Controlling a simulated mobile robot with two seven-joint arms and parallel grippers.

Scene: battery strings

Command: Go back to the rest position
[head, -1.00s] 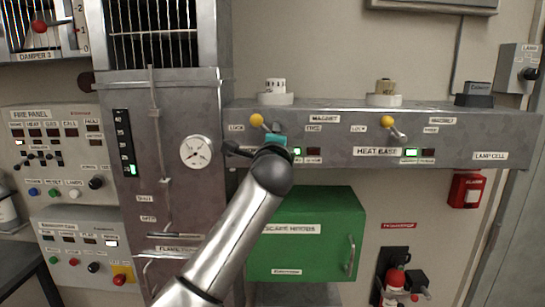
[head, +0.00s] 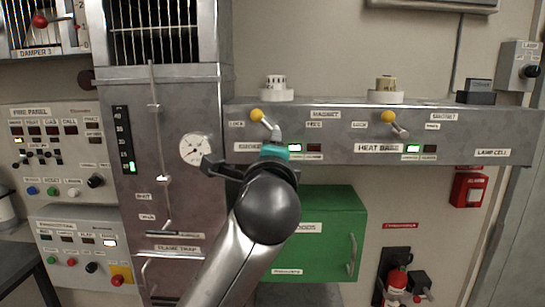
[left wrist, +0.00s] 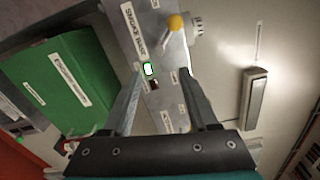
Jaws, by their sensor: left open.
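My left gripper (head: 218,168) is in front of the grey shelf panel, just right of the round gauge. Its fingers are mostly hidden behind the wrist in the head view. In the left wrist view the gripper (left wrist: 158,85) has its two fingers apart with nothing between them. A lever with a yellow knob (head: 257,115) on the panel is just above the gripper and apart from it. This yellow knob also shows in the left wrist view (left wrist: 175,23). My right gripper is in no view.
The grey shelf panel (head: 340,143) carries a second yellow-knobbed lever (head: 388,117) and lit green indicators. A green box (head: 335,235) hangs below, partly behind my arm. The round gauge (head: 194,149) and flame trap column stand at left. A red alarm box (head: 468,189) is at right.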

